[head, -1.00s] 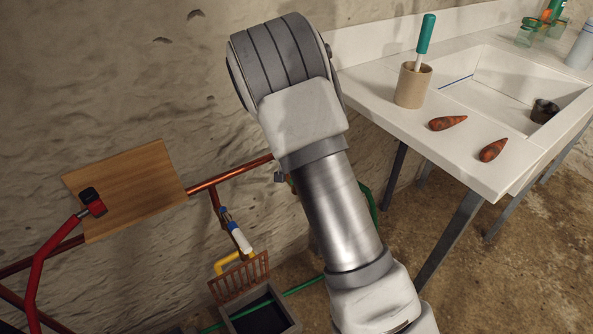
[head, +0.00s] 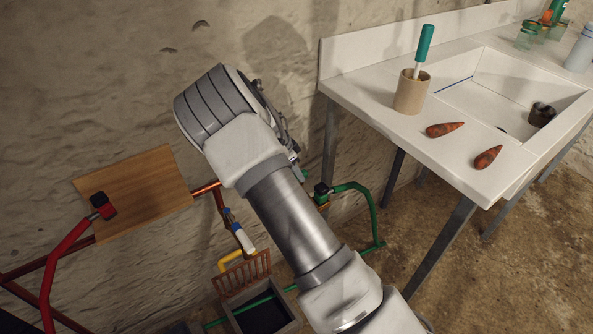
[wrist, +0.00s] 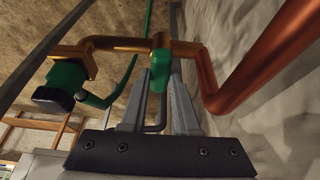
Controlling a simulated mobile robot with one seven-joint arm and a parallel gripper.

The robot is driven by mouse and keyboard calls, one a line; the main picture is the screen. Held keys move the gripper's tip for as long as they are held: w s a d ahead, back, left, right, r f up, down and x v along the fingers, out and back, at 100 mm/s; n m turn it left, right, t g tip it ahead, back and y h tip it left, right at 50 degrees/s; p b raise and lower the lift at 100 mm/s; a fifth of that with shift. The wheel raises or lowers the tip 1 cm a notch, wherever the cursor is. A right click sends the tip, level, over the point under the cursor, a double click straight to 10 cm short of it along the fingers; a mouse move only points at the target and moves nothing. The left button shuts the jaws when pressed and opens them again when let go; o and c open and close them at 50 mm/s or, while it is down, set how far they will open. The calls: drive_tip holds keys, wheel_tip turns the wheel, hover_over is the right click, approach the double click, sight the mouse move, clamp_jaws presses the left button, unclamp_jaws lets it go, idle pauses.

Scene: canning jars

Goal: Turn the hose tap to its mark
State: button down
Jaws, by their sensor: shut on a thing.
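The hose tap shows in the wrist view as a brass body on a copper pipe, with a green handle (wrist: 159,68) hanging from it. My gripper (wrist: 162,82) is shut on this handle, one grey finger on each side of its lower end. A dark green coupling (wrist: 64,80) sits on the tap's outlet, to the left. In the head view the coupling (head: 321,192) shows just right of my arm, with the green hose (head: 362,192) running from it. My arm hides most of the tap and gripper there. I cannot make out the mark in either view.
A white sink table (head: 465,170) stands at right, its grey legs near the tap. A wooden board (head: 135,190), red hose (head: 60,255) and copper pipe (head: 206,189) are on the wall at left. A grated drain box (head: 285,320) lies below.

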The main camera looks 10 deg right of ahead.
idle(0.4)
drive_tip(key=c, duration=0.7)
unclamp_jaws()
drive_tip(key=shift+o, duration=0.2)
drive_tip(key=p+v, duration=0.4)
drive_tip(key=v, duration=1.3)
drive_tip(key=shift+r, duration=0.2)
drive_tip(key=shift+w, duration=0.1)
